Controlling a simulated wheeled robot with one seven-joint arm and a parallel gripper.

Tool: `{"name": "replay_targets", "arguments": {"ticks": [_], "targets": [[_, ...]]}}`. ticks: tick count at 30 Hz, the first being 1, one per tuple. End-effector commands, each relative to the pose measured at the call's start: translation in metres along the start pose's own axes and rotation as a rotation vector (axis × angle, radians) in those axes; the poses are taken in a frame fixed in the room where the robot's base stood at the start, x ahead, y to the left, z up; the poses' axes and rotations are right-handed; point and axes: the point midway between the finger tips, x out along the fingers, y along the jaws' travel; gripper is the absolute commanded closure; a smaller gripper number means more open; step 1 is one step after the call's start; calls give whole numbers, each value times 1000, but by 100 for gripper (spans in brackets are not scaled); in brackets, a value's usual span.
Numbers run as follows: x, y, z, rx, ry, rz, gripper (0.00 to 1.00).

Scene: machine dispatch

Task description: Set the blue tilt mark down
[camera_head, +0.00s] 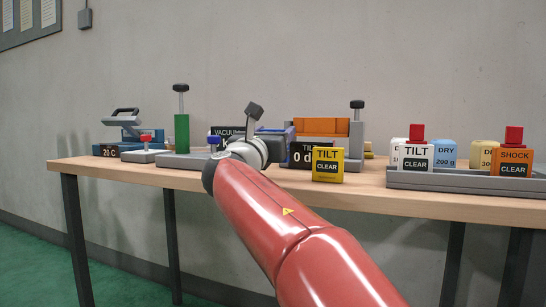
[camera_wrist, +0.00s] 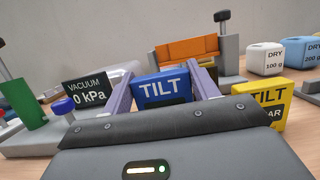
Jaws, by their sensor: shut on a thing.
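The blue tilt mark (camera_wrist: 162,88), lettered "TILT" in white, sits between the two fingers of my gripper (camera_wrist: 164,86) in the wrist view. The gripper is shut on it, and the mark stands about upright. Its lower part is hidden behind the gripper's body, so I cannot tell whether it touches a surface. In the head view my gripper (camera_head: 275,138) is over the middle of the table, and the mark is mostly hidden behind the wrist.
A yellow TILT CLEAR mark (camera_wrist: 266,102) stands close on the right. An orange block in a grey fixture (camera_head: 321,126) is behind. A vacuum sign (camera_wrist: 86,90) and green block (camera_head: 182,134) are left.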

Motion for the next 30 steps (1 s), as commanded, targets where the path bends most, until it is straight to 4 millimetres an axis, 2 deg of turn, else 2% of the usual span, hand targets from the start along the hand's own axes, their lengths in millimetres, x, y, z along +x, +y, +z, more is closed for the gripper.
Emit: {"name": "replay_targets", "arguments": {"ticks": [3,6,14,29,30], "targets": [[-7,0,-23,-3,2,0,63],[-10,0,-34,-3,1,0,63],[-10,0,-34,-1,0,-1,63],[-13,1,-51,-5,8,0,63],[-13,1,-51,-6,9,0,38]]}}
